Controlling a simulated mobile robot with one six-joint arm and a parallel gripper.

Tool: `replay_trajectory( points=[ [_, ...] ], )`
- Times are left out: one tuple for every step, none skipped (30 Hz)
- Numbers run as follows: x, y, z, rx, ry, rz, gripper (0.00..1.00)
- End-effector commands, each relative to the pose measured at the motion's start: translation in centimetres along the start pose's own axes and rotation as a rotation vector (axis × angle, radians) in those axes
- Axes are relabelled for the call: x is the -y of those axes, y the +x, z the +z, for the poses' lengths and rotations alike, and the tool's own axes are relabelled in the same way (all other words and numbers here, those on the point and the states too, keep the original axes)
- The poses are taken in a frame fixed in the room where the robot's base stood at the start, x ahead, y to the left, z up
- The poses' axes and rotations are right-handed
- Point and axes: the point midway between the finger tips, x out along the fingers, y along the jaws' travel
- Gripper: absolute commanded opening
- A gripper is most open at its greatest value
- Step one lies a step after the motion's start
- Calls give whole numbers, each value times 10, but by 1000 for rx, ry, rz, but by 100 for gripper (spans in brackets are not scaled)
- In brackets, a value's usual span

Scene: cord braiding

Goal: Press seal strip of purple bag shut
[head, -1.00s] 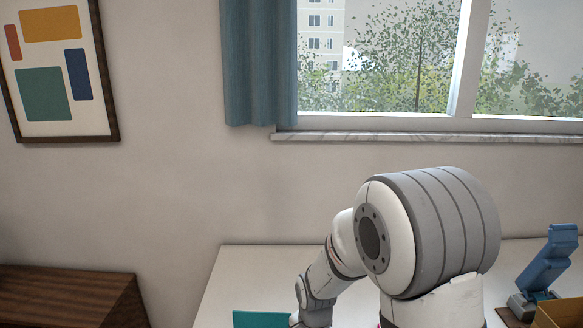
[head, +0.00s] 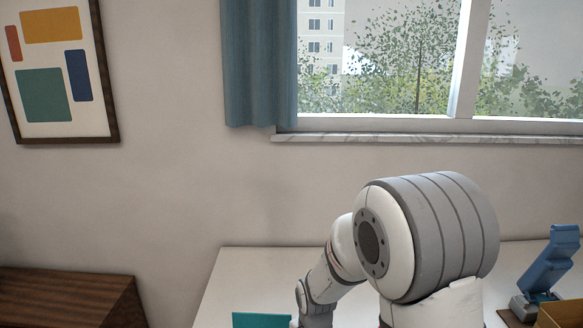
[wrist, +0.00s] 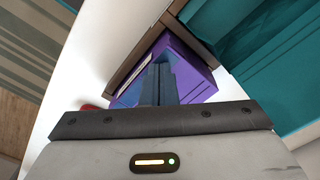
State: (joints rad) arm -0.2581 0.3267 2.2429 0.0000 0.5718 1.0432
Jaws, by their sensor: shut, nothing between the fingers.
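The purple bag (wrist: 190,68) shows in the wrist view as a purple shape directly beyond my gripper. A pale band along its upper left edge may be the seal strip, but I cannot tell whether it is shut. My gripper (wrist: 158,80) has its dark fingers together with nothing between them, and they overlap the bag in the picture. I cannot tell whether the tips touch it. The fingers hide part of the bag. In the head view neither the gripper nor the bag is in sight.
A teal container (wrist: 265,60) stands right of the bag, with a brown edge (wrist: 140,50) close beside the bag. A small red thing (wrist: 88,106) lies left of the fingers. On the white table (head: 250,270), a blue stand-like device (head: 550,262) is at far right, near a cardboard-coloured box (head: 565,315).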

Motion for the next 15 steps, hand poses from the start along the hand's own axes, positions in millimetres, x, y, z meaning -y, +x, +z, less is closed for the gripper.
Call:
replay_trajectory(
  points=[
    [0, -1, 0, 0, 0, 0, 0],
    [0, -2, 0, 0, 0, 0, 0],
    [0, -4, 0, 0, 0, 0, 0],
    [0, -7, 0, 0, 0, 0, 0],
    [0, -9, 0, 0, 0, 0, 0],
    [0, -13, 0, 0, 0, 0, 0],
    [0, -16, 0, 0, 0, 0, 0],
    [0, -20, 0, 0, 0, -1, 0],
    [0, -24, 0, -1, 0, -1, 0],
    [0, -27, 0, -1, 0, -1, 0],
    [0, -30, 0, -1, 0, -1, 0],
    [0, -34, 0, -1, 0, -1, 0],
    [0, -37, 0, -1, 0, -1, 0],
    [0, -40, 0, -1, 0, -1, 0],
    [0, -44, 0, 0, 0, -1, 0]
  ],
)
